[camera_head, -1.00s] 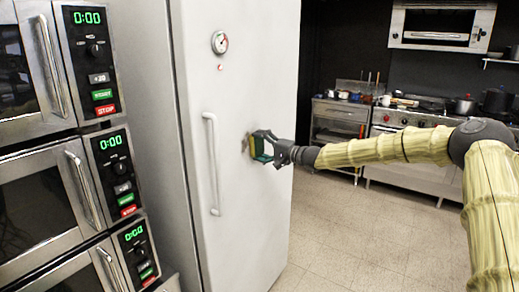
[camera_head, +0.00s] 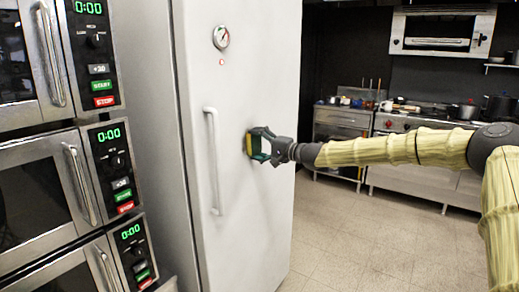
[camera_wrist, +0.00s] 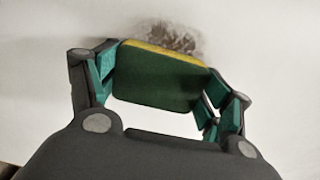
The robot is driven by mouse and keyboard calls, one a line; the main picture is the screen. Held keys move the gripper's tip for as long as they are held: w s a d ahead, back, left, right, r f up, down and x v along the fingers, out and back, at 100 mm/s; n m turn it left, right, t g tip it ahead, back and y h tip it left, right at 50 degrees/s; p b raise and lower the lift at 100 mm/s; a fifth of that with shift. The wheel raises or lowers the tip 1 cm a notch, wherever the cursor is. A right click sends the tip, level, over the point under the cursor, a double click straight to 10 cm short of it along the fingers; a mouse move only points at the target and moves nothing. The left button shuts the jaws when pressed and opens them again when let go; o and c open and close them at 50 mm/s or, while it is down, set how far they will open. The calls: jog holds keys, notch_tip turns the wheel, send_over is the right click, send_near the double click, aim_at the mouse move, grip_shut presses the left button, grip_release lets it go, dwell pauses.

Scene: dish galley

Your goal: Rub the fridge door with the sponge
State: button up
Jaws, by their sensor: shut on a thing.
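The fridge door (camera_head: 245,85) is white and upright, with a long handle (camera_head: 213,160) on its left side. My gripper (camera_head: 262,146) is shut on the sponge (camera_head: 249,144), which is yellow on the door side and dark green on the other. The sponge is at the door, right of the handle; whether it touches is hard to tell. In the wrist view the sponge (camera_wrist: 158,80) sits between the teal finger pads, and a brown smudge (camera_wrist: 178,38) shows on the door just beyond its yellow edge. The sponge and gripper hide the smudge in the head view.
A stack of ovens (camera_head: 60,180) stands left of the fridge. A round dial (camera_head: 221,37) is high on the door. A stove and counter (camera_head: 340,118) with pots are at the back right. The tiled floor (camera_head: 350,235) is clear.

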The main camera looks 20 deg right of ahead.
aim_at(242, 141)
jog(key=shift+s+a+b, duration=0.25)
jog(key=shift+a+b, duration=0.25)
jog(key=shift+b, duration=0.05)
jog(key=shift+s+a+f+b, duration=0.1)
jog(key=shift+s+a+b, duration=0.15)
jog(key=shift+b, duration=0.55)
jog(key=s+a+b, duration=0.2)
jog(key=b, duration=0.3)
jog(key=shift+a, duration=0.15)
jog(key=shift+a+b, duration=0.1)
jog(key=shift+b, duration=0.3)
jog(key=shift+s+r, duration=0.1)
jog(key=shift+r, duration=0.85)
jog(key=shift+w+d+r+p, duration=0.1)
jog(key=shift+w+d+p, duration=0.9)
jog(key=shift+d+p, duration=0.25)
jog(key=shift+w+d+f+p, duration=0.1)
jog(key=shift+w+d+p, duration=0.4)
jog(key=shift+w+d, duration=0.35)
jog(key=shift+w+d+f+p, duration=0.1)
jog(key=shift+w+d+p, duration=0.45)
jog(key=shift+d, duration=0.5)
